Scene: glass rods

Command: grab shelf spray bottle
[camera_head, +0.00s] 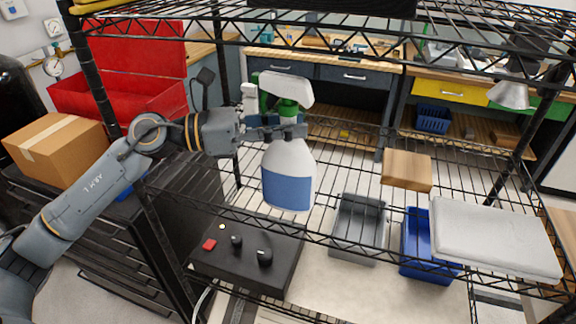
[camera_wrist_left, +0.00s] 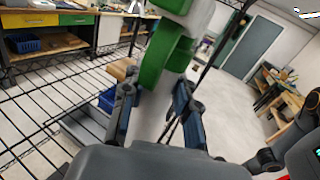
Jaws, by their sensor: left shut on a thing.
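The spray bottle (camera_head: 288,178) has a white body, a blue lower half, a green neck and a white spray head. It is close to upright, with a slight tilt, in the middle of the head view. My left gripper (camera_head: 288,131) comes in from the left and is shut on the bottle's neck, just below the spray head. In the left wrist view the bottle's green and white upper part (camera_wrist_left: 163,60) stands between the fingers of my left gripper (camera_wrist_left: 156,112). I cannot tell if the bottle's base touches the wire shelf (camera_head: 340,167). My right gripper is not in view.
Black shelf posts and an upper wire shelf (camera_head: 340,32) frame the bottle. A wooden block (camera_head: 407,170) and a white folded slab (camera_head: 493,238) lie to the right. Below are a grey bin (camera_head: 357,228), a blue bin (camera_head: 418,240) and a black control box (camera_head: 245,258). A cardboard box (camera_head: 58,148) stands left.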

